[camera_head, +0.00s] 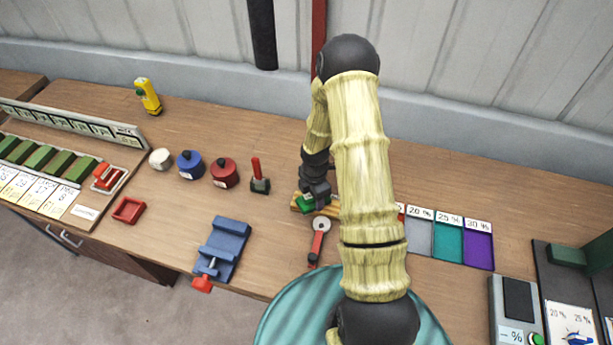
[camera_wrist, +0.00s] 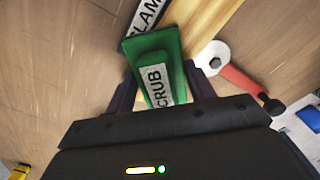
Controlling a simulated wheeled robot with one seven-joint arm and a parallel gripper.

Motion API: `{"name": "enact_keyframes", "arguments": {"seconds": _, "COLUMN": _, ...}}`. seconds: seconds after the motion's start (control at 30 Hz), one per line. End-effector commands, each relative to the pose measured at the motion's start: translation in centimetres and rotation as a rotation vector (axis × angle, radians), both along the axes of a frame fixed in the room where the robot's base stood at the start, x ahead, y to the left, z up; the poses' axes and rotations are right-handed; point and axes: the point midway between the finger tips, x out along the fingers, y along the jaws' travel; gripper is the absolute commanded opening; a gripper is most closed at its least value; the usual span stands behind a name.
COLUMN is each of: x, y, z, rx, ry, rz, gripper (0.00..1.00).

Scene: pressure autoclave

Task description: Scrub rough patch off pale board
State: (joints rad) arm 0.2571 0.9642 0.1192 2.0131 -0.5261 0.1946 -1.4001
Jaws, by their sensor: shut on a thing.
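A green block (camera_wrist: 172,48) with a white "SCRUB" label is between the fingers of my gripper (camera_wrist: 158,88) in the wrist view. My gripper is shut on it. The green block also shows in the head view (camera_head: 305,203), below the dark gripper (camera_head: 316,190). The pale board (camera_wrist: 212,22) lies under or just beyond the block. In the head view only parts of the board (camera_head: 331,211) show beside the block, and my arm hides some of it. I cannot tell whether the block touches the board. No rough patch can be made out.
A label strip reading "CLAM" (camera_wrist: 142,28) lies by the board. A red-handled tool with a round pale head (camera_head: 319,238) is just in front. A blue vise (camera_head: 222,248) stands to the left, and coloured trays (camera_head: 448,243) lie to the right behind my arm.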

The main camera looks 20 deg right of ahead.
Motion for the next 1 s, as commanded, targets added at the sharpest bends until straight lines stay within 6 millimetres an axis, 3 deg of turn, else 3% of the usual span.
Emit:
{"name": "enact_keyframes", "arguments": {"seconds": 0.17, "x": 0.2, "y": 1.1, "z": -0.1, "rx": 0.000, "ry": 0.000, "rz": -0.003, "gripper": 0.33}}
{"name": "enact_keyframes", "arguments": {"seconds": 0.23, "x": 0.2, "y": 1.1, "z": 0.7, "rx": 0.001, "ry": 0.001, "rz": -0.004, "gripper": 0.33}}
{"name": "enact_keyframes", "arguments": {"seconds": 0.3, "x": 0.2, "y": 1.0, "z": 2.8, "rx": 0.000, "ry": -0.004, "rz": -0.004, "gripper": 0.33}}
{"name": "enact_keyframes", "arguments": {"seconds": 1.0, "x": 0.2, "y": 1.7, "z": 8.2, "rx": 0.000, "ry": 0.000, "rz": 0.010, "gripper": 0.33}}
